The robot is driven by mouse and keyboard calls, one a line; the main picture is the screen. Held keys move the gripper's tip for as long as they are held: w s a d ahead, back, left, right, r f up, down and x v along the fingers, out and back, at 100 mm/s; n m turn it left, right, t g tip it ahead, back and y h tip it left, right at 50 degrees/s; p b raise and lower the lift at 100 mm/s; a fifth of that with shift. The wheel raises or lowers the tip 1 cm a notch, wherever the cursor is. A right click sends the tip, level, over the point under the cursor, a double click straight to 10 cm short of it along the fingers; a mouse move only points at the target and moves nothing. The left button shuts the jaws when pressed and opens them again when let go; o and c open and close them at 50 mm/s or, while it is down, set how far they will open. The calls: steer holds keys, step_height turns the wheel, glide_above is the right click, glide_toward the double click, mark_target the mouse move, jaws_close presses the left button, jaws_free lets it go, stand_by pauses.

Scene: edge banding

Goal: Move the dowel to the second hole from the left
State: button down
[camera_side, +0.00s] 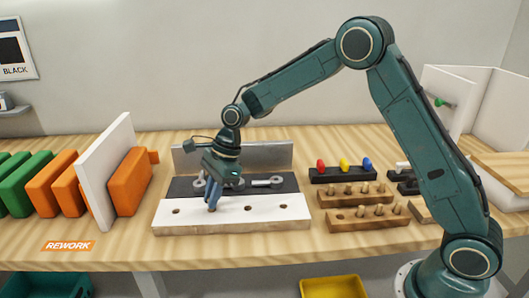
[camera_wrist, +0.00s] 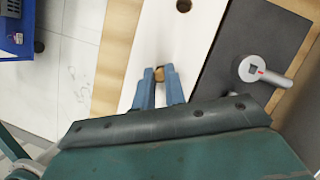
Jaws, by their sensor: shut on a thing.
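My gripper (camera_side: 212,207) points down at the white board, its blue fingers closed. In the wrist view, the fingertips (camera_wrist: 160,72) are shut on the tan dowel (camera_wrist: 159,75), whose end shows between them. In the side view the fingers hide the dowel. The white board (camera_side: 265,213) has a row of dark holes: the leftmost (camera_side: 176,211) and two right of my gripper (camera_side: 248,208) (camera_side: 283,206) are visible. My gripper covers the second position from the left. I cannot tell whether the dowel is inside a hole.
A dark strip with grey clamps (camera_side: 265,182) lies behind the board; one clamp (camera_wrist: 262,75) is close in the wrist view. Wooden racks with dowels (camera_side: 367,217) stand right. Orange panels (camera_side: 130,182) and a white divider (camera_side: 104,170) stand left. A yellow bin (camera_side: 333,287) is below the table.

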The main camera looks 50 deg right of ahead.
steer(key=shift+f, duration=0.35)
stand_by(0.7)
steer(key=c, duration=1.4)
jaws_free()
steer(key=shift+o, duration=0.2)
steer(key=shift+r, duration=0.15)
steer(key=shift+r, duration=2.35)
